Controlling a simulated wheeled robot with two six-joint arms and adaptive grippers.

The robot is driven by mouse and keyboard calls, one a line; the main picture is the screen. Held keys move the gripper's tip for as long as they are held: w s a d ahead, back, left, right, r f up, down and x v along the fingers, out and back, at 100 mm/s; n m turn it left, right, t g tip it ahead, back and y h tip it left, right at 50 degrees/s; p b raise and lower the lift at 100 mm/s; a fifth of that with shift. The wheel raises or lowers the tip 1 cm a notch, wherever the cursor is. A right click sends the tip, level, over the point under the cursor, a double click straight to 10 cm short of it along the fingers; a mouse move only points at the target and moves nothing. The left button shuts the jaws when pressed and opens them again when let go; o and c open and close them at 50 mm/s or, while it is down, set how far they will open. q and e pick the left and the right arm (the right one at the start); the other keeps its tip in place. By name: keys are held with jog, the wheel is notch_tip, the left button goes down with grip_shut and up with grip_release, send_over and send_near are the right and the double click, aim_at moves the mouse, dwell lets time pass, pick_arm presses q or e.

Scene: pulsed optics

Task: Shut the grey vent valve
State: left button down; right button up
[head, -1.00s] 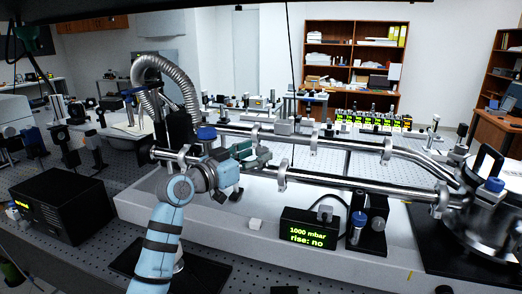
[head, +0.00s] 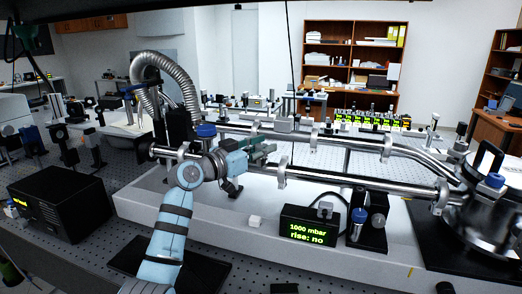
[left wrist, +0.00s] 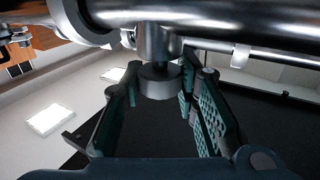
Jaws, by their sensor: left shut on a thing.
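A grey round knob (left wrist: 160,80), which looks like the vent valve's handle, hangs on a short stem from a shiny steel pipe in the left wrist view. My left gripper (left wrist: 160,92) has its green-padded fingers on both sides of this knob and is shut on it. In the head view my left gripper (head: 262,152) reaches to the pipes, between the upper and the lower steel pipe. The knob cannot be made out there, behind my gripper. My right gripper is in no view.
A black display box (head: 308,232) reads "1000 mbar, rise: no". Blue-topped knobs stand at the left of the pipes (head: 206,131), by the display (head: 359,215) and on the steel chamber (head: 494,181). A ribbed hose (head: 165,65) arches at the left. A black box (head: 60,203) stands at the front left.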

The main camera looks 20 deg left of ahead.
pick_arm(q)
jog(key=m+g+h+b, duration=0.2)
jog(key=b, duration=0.1)
jog(key=shift+f+h, duration=0.4)
jog(key=shift+r+m+g+h, duration=0.3)
jog(key=shift+m+g+h, duration=0.6)
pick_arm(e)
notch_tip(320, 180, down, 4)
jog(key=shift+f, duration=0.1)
pick_arm(q)
jog(key=c, duration=1.2)
grip_release()
jog(key=shift+s+a, duration=0.1)
jog(key=v, duration=1.1)
jog(key=shift+s+a, duration=0.25)
jog(key=shift+a, duration=0.05)
